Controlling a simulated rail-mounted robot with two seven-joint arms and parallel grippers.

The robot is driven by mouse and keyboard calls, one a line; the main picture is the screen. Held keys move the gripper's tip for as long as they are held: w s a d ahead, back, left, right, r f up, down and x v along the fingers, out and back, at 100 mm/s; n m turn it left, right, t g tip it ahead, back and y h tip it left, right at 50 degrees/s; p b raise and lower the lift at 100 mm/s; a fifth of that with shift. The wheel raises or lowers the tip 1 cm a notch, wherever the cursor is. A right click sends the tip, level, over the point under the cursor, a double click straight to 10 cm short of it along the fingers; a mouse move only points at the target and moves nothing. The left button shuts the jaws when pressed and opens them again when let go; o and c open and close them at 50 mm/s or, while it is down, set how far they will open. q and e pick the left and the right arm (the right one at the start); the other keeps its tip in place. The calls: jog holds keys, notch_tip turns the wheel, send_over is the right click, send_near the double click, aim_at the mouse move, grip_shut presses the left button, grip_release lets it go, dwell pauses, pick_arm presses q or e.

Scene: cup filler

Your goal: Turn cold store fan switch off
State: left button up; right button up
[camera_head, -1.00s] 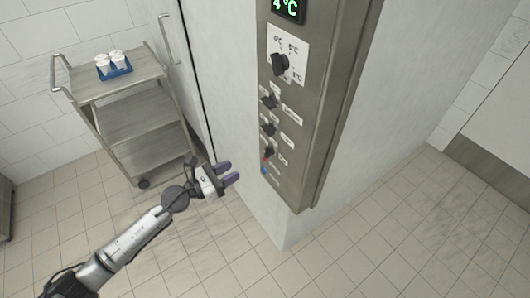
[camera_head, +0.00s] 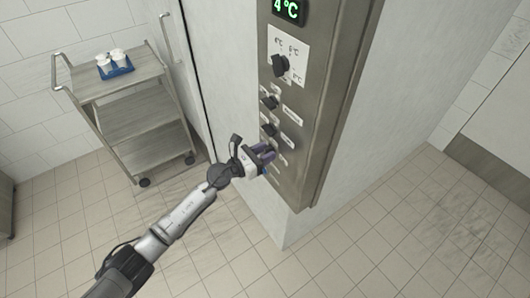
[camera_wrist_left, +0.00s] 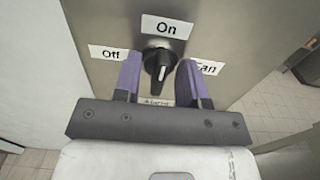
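The fan switch is a black rotary knob (camera_wrist_left: 158,63) on the steel panel. In the left wrist view, an "On" label sits above it, "Off" to its left and "Fan" to its right. Its grip stands roughly upright, in line with "On", with a pale mark near the lower end. My left gripper (camera_wrist_left: 160,80) is open, with purple fingers on either side of the knob and gaps visible. In the head view my left gripper (camera_head: 264,154) is at the lower part of the panel and hides the knob there. My right gripper is not in view.
The control panel (camera_head: 335,80) also holds a green 4 °C display (camera_head: 289,10), a temperature dial (camera_head: 280,66) and other knobs (camera_head: 269,102) above my gripper. A metal cart (camera_head: 130,125) with cups on a blue tray (camera_head: 117,71) stands left. Floor is clear at the right.

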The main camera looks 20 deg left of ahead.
pick_arm(q)
grip_shut()
dwell(0.4)
jog(key=shift+n, duration=0.3)
jog(key=n+p, duration=0.2)
jog(key=n, duration=0.1)
jog(key=shift+a+r, duration=0.1)
jog(key=n+p, duration=0.2)
jog(key=n, duration=0.3)
jog(key=shift+w, duration=0.1)
jog(key=n+p, duration=0.2)
jog(key=n, duration=0.3)
jog(key=shift+a, duration=0.1)
jog(key=shift+f+n+p, duration=0.15)
jog(key=shift+n+p, duration=0.3)
jog(key=shift+n, duration=0.6)
jog(key=shift+f+n+p, duration=0.15)
jog(key=shift+n+p, duration=0.3)
jog(key=shift+n, duration=0.6)
